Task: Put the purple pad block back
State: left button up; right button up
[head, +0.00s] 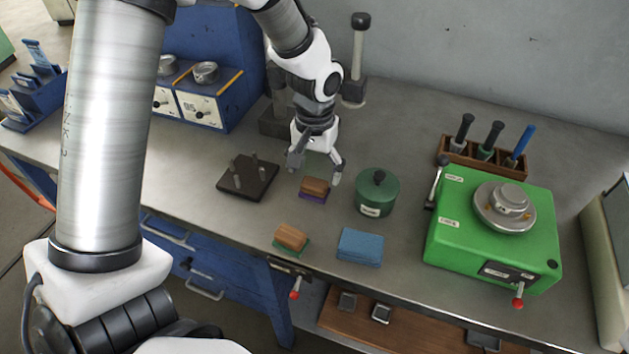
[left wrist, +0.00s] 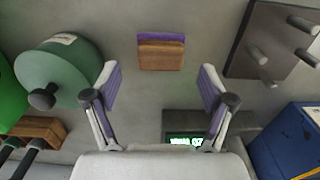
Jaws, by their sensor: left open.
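The purple pad block (head: 313,191), a wooden block with a purple pad under it, lies on the grey bench. It also shows in the left wrist view (left wrist: 161,52), ahead of the fingers and centred between them. My left gripper (head: 316,172) is open and empty just behind and above the block, with its fingers apart on either side. The left wrist view shows both fingers (left wrist: 160,88) clear of the block. A second wooden block with a green pad (head: 291,239) lies nearer the bench's front edge. My right gripper does not show.
A dark plate with pegs (head: 248,178) lies left of the block, a green lidded pot (head: 377,193) right of it. A blue pad stack (head: 360,246) is in front. A green machine (head: 493,228) and a wooden tool rack (head: 484,156) stand at right.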

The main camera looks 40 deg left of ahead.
aim_at(314, 184)
pick_arm(q)
notch_tip(314, 184, up, 8)
jog(key=shift+f, duration=0.15)
dwell(1.2)
